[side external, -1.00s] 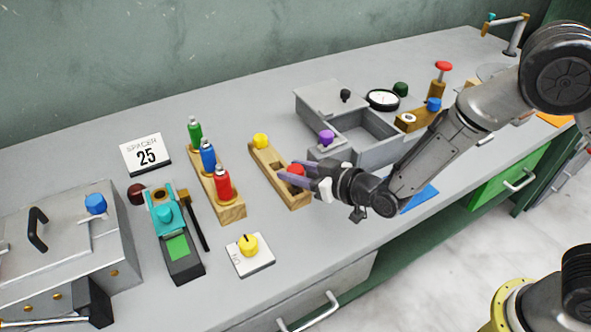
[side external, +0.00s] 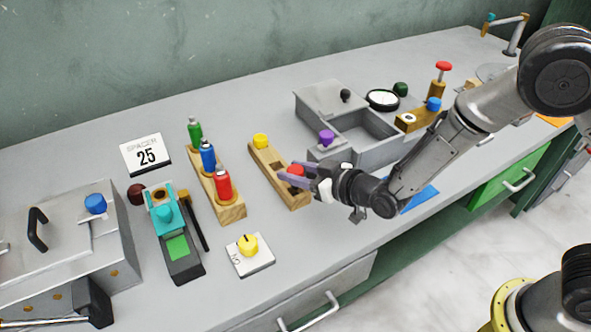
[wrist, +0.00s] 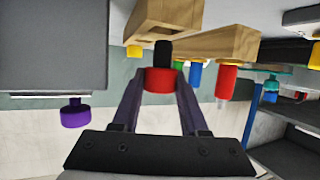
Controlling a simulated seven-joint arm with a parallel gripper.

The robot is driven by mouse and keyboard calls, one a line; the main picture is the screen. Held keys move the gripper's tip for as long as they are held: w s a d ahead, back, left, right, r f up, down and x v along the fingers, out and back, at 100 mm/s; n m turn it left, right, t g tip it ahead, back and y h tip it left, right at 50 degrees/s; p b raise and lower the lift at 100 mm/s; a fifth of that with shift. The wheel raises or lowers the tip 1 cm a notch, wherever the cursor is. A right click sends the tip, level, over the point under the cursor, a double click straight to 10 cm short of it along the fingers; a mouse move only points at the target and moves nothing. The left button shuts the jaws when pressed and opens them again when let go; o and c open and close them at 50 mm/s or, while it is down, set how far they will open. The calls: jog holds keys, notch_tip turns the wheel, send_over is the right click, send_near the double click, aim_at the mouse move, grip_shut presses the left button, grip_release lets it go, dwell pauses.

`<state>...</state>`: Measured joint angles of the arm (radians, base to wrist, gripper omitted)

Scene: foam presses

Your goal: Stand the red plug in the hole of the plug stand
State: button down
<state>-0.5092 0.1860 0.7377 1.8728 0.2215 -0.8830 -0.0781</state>
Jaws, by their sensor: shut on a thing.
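The red plug (side external: 296,169) is between the purple fingers of my gripper (side external: 292,176), which is shut on it. In the wrist view, which looks upside down, the red cap (wrist: 160,80) sits between the fingertips (wrist: 160,88) and its black stem (wrist: 162,52) points toward the plug stand. The wooden plug stand (side external: 267,168) carries a yellow plug (side external: 260,141) at its far end. The red plug is over the stand's near part. The stem shows in front of the stand (wrist: 184,14) in the wrist view; I cannot tell whether its tip meets the hole.
A wooden rack (side external: 232,212) with green, blue and red bottles stands left of the plug stand. A grey open box (side external: 370,128) with a purple knob (side external: 327,137) is behind to the right. A yellow dial plate (side external: 262,262) lies at the front. Bare bench shows between them.

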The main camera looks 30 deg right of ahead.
jog(key=shift+f, duration=1.85)
jog(key=shift+c, duration=1.8)
grip_release()
jog(key=shift+s, duration=0.1)
jog(key=v, duration=1.3)
jog(key=shift+s+r, duration=0.15)
jog(key=shift+s, duration=0.2)
jog(key=shift+w+d, duration=0.1)
jog(key=shift+d, duration=0.1)
